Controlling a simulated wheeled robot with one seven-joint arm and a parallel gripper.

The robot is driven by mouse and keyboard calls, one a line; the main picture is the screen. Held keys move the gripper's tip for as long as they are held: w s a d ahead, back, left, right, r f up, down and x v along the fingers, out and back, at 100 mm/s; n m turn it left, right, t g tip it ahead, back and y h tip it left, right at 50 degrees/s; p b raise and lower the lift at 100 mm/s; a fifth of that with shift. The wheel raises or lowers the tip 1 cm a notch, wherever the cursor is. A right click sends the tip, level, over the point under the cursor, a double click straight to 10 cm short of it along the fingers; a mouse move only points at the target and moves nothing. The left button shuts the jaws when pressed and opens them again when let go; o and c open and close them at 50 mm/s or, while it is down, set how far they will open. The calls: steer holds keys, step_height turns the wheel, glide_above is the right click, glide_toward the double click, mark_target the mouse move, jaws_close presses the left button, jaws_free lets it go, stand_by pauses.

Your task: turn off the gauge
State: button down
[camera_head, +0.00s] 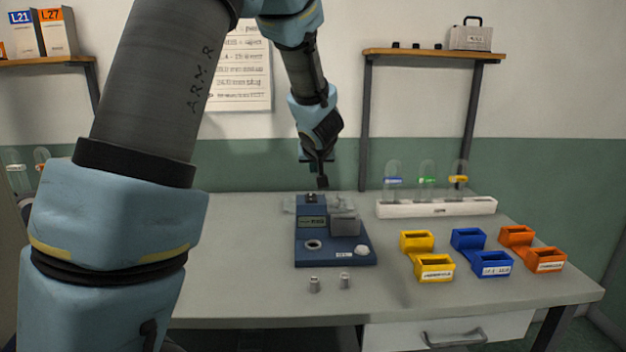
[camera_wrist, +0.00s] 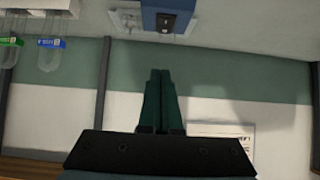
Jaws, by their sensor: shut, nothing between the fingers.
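The gauge, a blue instrument (camera_head: 308,255), stands on the grey table. It has a small display (camera_head: 312,221), a round port, a white knob (camera_head: 361,250) and a clear block on its right side. A small dark switch-like part (camera_head: 311,197) sits at its back top edge. The wrist view, upside down, shows the back of the blue instrument (camera_wrist: 168,4) with a dark part (camera_wrist: 166,21) on it. My gripper (camera_head: 322,184) is above and behind the instrument, fingers pointing down. Its fingers (camera_wrist: 160,73) are shut, empty and apart from the instrument.
Two small metal pieces (camera_head: 329,283) stand in front of the instrument. A white rack (camera_head: 436,208) with several tubes stands at the back right. Yellow (camera_head: 434,274), blue (camera_head: 491,271) and orange (camera_head: 546,268) bins are on the right. A wall shelf (camera_head: 430,54) is behind.

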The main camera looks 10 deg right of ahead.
steer(key=b, duration=0.1)
glide_above(313, 196)
steer(key=s, duration=0.2)
steer(key=f, duration=0.5)
steer(key=shift+s+a+f, duration=0.15)
steer(key=shift+s+a, duration=0.05)
steer(key=shift+a, duration=0.15)
steer(key=f, duration=0.2)
steer(key=shift+w+d+f+b, duration=0.1)
steer(key=shift+w+f+b, duration=0.2)
steer(key=shift+w+b, duration=0.1)
steer(key=shift+w+f, duration=0.1)
steer(key=shift+f, duration=0.75)
steer(key=shift+w+d+f, duration=0.1)
steer(key=shift+f, duration=0.15)
steer(key=shift+w+r+p, duration=0.2)
steer(key=shift+w+p, duration=0.1)
steer(key=shift+p, duration=0.25)
steer(key=shift+w+d+p, duration=0.15)
steer(key=shift+w+p, duration=0.2)
steer(key=shift+w, duration=0.1)
